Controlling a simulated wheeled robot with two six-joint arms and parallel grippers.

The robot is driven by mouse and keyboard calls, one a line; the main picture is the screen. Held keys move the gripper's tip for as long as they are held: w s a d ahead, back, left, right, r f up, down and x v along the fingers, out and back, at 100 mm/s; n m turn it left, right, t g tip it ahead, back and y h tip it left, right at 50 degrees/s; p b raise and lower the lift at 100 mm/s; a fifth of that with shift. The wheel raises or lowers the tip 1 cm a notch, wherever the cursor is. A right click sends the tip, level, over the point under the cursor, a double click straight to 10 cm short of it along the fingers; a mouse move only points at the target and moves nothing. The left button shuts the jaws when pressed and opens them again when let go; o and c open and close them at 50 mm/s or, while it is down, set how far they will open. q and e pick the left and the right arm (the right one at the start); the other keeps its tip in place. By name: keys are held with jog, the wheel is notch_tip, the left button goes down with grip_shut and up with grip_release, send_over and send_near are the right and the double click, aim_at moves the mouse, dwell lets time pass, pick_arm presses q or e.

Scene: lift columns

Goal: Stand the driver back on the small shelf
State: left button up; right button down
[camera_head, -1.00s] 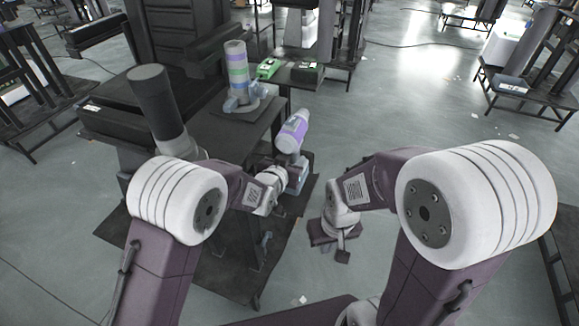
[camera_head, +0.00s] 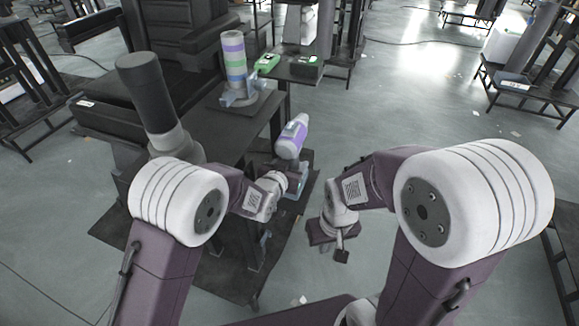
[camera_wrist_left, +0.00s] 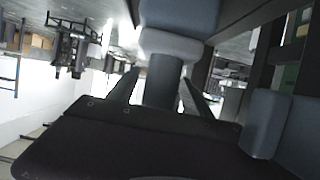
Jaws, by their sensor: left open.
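The driver has a purple and white body (camera_head: 292,137) and a blue-grey lower part (camera_head: 298,186). It looks roughly upright, over a dark surface beside the dark table; whether it rests on the small shelf (camera_head: 308,157) I cannot tell. My left gripper (camera_head: 288,180) is at the driver's grip from the left. In the left wrist view the driver's grip (camera_wrist_left: 163,88) stands between my two open fingers, with gaps at both sides, and a blue-grey part above it. My right gripper (camera_head: 342,240) hangs low, right of the driver and apart from it; its fingers are too small to read.
A striped cylinder (camera_head: 234,58) stands in a blue holder on the dark table (camera_head: 213,128), behind my left arm. A black cylinder (camera_head: 148,85) on a grey base is further left. A green box (camera_head: 267,63) sits behind. Open floor lies to the right.

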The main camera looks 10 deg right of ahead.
aim_at(294, 156)
pick_arm(q)
jog(key=p+v, duration=0.2)
jog(key=v, duration=1)
jog(key=shift+a, duration=0.1)
